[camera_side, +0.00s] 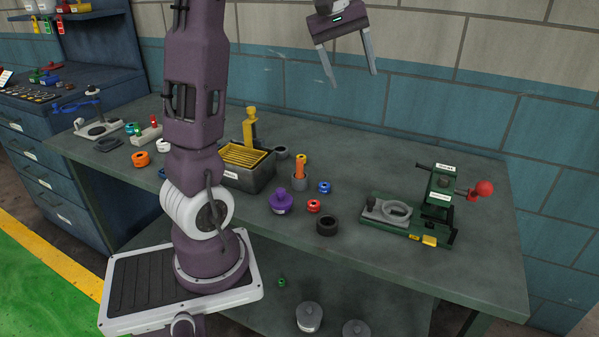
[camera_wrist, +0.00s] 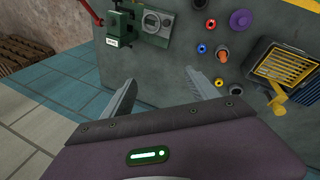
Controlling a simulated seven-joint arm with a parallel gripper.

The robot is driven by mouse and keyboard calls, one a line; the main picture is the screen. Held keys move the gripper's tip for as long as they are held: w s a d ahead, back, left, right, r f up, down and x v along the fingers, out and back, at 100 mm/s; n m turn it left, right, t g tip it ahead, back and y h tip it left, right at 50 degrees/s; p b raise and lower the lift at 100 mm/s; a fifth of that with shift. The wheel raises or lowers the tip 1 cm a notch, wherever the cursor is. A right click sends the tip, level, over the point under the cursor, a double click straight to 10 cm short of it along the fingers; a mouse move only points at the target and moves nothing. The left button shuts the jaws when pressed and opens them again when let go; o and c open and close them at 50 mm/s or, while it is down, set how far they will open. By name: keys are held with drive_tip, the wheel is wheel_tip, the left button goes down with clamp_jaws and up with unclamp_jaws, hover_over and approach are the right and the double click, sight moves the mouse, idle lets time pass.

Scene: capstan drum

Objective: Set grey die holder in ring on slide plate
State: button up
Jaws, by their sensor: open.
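A green bench press (camera_side: 438,200) stands at the right of the table, with a grey slide plate (camera_side: 370,212) on its left side. A grey ring (camera_side: 397,210) lies on the slide plate and looks empty; it also shows in the wrist view (camera_wrist: 152,20). I cannot tell which grey part is the die holder. Candidates are a small round grey part (camera_side: 282,153) by the crate, a grey cup (camera_side: 300,184) with an orange piece in it, and a dark hollow cylinder (camera_side: 327,226). My gripper (camera_side: 354,79) is open and empty, high above the table's back; its fingers show in the wrist view (camera_wrist: 162,80).
A purple knobbed part (camera_side: 281,202), a red ring (camera_side: 314,206) and a blue ring (camera_side: 324,187) stand mid-table. A grey crate (camera_side: 248,178) with yellow slats and a yellow upright tool (camera_side: 250,130) are left of them. The table's back right is clear.

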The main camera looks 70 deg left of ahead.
drive_tip(key=s+d+f+m, duration=0.2)
drive_tip(key=s+d+m, duration=0.3)
drive_tip(key=d, duration=0.6)
drive_tip(key=s+d+f+m+t, duration=0.1)
drive_tip(key=s+d+m, duration=0.5)
drive_tip(key=s+d, duration=0.3)
drive_tip(key=shift+s+d+f, duration=0.25)
drive_tip(key=shift+d+f, duration=0.1)
drive_tip(key=shift+d, duration=0.75)
drive_tip(key=shift+o, duration=0.4)
drive_tip(key=s+d+f+m, duration=0.2)
drive_tip(key=s+f+m, duration=0.1)
drive_tip(key=s, duration=0.1)
drive_tip(key=shift+s+f, duration=0.5)
drive_tip(key=shift+s, duration=0.05)
